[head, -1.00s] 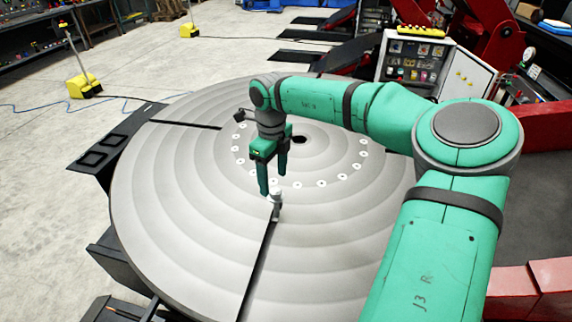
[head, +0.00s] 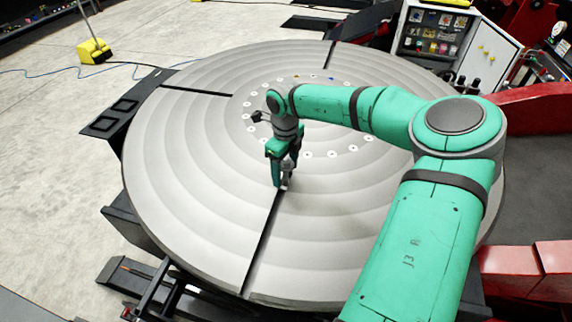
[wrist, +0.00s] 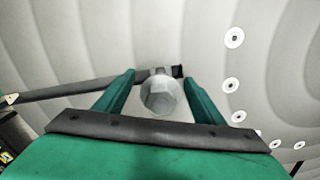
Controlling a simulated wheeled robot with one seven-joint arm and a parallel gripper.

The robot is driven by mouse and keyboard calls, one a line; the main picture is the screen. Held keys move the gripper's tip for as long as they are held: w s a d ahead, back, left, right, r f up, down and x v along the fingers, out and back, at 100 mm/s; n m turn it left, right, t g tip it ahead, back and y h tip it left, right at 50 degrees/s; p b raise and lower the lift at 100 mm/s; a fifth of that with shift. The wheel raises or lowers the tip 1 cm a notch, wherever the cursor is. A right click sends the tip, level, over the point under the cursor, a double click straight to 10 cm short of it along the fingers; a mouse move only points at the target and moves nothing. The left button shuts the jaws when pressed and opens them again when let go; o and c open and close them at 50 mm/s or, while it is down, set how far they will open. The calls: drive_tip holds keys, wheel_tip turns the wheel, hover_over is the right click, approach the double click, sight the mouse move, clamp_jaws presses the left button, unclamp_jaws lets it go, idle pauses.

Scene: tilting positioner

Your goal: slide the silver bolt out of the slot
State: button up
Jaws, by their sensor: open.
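The silver bolt (wrist: 160,94) stands at the inner end of a dark slot (wrist: 85,89) in the round grey table. In the head view my gripper (head: 283,184) points down at the table, with the bolt (head: 287,182) partly hidden by the fingers. The slot (head: 262,240) runs from there to the table's near rim. My gripper is open. Whether a finger touches the bolt cannot be told.
The round table (head: 190,170) is broad and otherwise bare, with a ring of small holes (head: 308,155) around its middle. Other slots (head: 198,91) cut in from the rim. A white cabinet (head: 440,50) and red machinery (head: 545,108) stand beyond on the right.

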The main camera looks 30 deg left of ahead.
sight(284, 177)
clamp_jaws()
drive_tip(key=shift+r, duration=0.2)
idle(0.6)
drive_tip(key=shift+s, duration=0.1)
drive_tip(key=shift+s+d, duration=0.3)
drive_tip(key=shift+s, duration=0.65)
drive_tip(key=shift+s+d, duration=0.3)
drive_tip(key=shift+s, duration=0.15)
drive_tip(key=shift+s+a, duration=0.15)
drive_tip(key=shift+s, duration=0.55)
drive_tip(key=shift+s+d, duration=0.3)
drive_tip(key=shift+s, duration=0.5)
drive_tip(key=shift+s+d, duration=0.3)
drive_tip(key=shift+s, duration=0.45)
